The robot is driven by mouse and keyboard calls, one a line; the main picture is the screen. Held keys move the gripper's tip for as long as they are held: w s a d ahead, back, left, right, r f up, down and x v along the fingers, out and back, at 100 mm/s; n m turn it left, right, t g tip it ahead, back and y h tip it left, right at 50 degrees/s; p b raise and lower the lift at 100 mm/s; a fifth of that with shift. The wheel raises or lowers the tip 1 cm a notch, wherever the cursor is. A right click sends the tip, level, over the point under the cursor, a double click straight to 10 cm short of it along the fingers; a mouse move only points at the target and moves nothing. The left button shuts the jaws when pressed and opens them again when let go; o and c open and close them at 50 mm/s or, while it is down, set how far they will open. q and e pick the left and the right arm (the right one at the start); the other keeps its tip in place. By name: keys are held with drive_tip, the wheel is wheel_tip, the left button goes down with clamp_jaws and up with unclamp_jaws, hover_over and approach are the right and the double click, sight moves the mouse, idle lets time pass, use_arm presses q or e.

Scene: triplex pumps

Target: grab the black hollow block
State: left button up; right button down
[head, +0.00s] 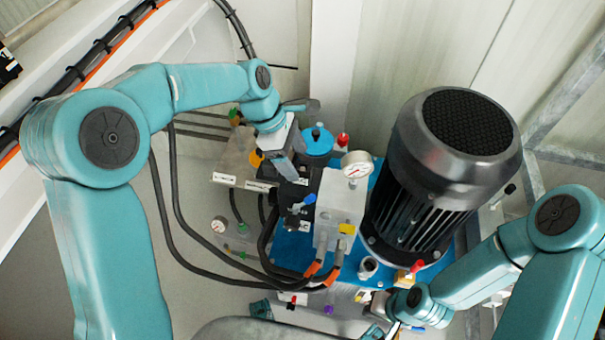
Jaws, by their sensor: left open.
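A dark block (291,193) sits on the pump unit left of the gauge, among fittings and hoses; it may be the black hollow block, but I cannot make out a hollow. My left gripper (286,169) is open and points down just above this block, partly covering it. I cannot tell whether the fingers touch it. My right gripper (376,312) is low in the view beside the base of the pump unit, small and partly hidden, so its jaws are unclear.
A large black motor (445,170) stands right of the block on a blue plate (292,250). A white manifold (340,205) with a pressure gauge (357,164) stands between them. Black hoses (178,225) loop on the left. A blue-capped cylinder (317,141) is close behind the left gripper.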

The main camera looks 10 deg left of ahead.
sight(303, 169)
use_arm(q)
drive_tip(key=b+x, duration=0.2)
drive_tip(key=x, duration=0.3)
drive_tip(key=shift+w, duration=0.2)
drive_tip(key=c, duration=1.2)
drive_tip(key=shift+r, duration=0.15)
